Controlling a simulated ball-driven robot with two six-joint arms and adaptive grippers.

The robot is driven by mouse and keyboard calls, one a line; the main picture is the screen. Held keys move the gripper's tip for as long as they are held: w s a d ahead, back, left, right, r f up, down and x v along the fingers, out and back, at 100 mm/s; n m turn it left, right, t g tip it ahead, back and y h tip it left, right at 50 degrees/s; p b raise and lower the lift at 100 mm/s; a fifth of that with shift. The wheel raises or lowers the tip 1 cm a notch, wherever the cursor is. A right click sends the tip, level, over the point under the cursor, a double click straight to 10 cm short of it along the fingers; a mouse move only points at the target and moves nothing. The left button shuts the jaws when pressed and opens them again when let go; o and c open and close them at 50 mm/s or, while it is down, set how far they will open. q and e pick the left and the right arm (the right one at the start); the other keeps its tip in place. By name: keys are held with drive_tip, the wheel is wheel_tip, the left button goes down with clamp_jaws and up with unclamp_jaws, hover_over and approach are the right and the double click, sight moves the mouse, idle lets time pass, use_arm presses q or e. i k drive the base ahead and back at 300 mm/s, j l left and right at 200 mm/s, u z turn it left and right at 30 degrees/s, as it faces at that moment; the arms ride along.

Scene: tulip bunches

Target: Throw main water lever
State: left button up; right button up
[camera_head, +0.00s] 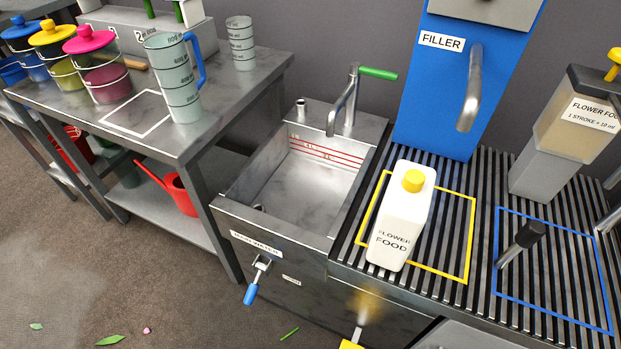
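The main water lever (252,288) has a blue handle on a metal stem. It is on the front face of the steel sink (285,265), below a white label (256,244) that seems to read "MAIN WATER". The handle hangs down, tilted slightly to the left at its lower end. Nothing touches it.
A tap with a green handle (378,73) stands behind the empty-looking basin. Right of it, a white flower food bottle (402,215) stands on the slatted drain below the blue filler (440,100). A steel table (225,115) with jugs and lidded buckets is left. Floor before the lever is mostly clear.

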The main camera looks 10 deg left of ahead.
sight(252, 290)
drive_tip(key=k+l+u, duration=0.1)
drive_tip(key=u, duration=0.95)
